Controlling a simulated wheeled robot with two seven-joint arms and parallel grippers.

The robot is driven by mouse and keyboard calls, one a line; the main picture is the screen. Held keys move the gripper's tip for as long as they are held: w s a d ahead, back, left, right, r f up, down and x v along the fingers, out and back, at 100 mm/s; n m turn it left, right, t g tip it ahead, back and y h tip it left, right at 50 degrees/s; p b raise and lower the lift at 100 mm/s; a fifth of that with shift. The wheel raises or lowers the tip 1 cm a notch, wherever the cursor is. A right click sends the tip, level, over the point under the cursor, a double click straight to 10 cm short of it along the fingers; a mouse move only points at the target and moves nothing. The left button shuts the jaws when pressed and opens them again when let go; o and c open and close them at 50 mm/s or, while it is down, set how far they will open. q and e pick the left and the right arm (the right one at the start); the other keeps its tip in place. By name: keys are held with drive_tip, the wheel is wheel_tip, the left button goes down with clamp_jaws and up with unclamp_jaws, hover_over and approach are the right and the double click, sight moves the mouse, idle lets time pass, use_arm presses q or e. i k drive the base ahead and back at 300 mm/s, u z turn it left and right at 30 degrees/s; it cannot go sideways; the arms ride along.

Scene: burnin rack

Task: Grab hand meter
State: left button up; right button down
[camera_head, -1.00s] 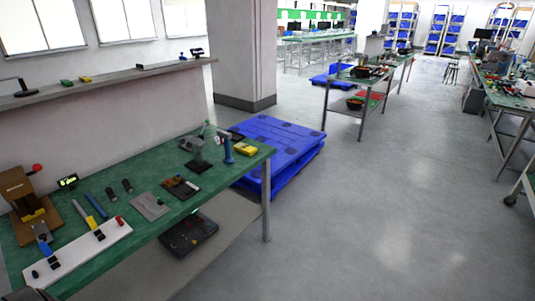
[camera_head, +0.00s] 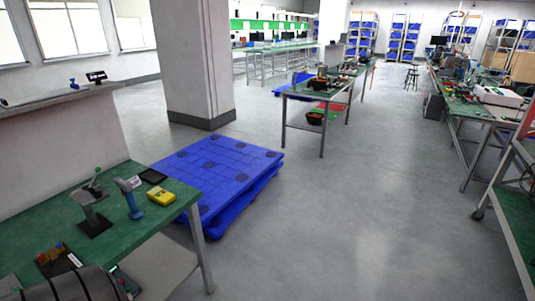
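A yellow hand-held meter (camera_head: 161,196) lies on the green-topped workbench (camera_head: 60,217) at the left, near its right end. It lies just right of a blue-handled tool (camera_head: 131,199) standing upright. A dark grey rounded part at the bottom left is probably a piece of my own arm, and it covers the near part of the bench. Neither gripper's fingers show in this view.
A black flat item (camera_head: 153,176) and a dark stand (camera_head: 92,212) are near the meter. Blue pallets (camera_head: 214,178) lie on the floor beyond the bench. A pillar (camera_head: 195,60) stands behind them. Open grey floor (camera_head: 350,215) fills the middle. A cart (camera_head: 516,215) stands at the right edge.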

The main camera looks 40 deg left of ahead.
sight(166, 198)
drive_tip(key=i, duration=1.75)
drive_tip(key=u, duration=1.2)
drive_tip(key=i, duration=1)
drive_tip(key=u, duration=1.05)
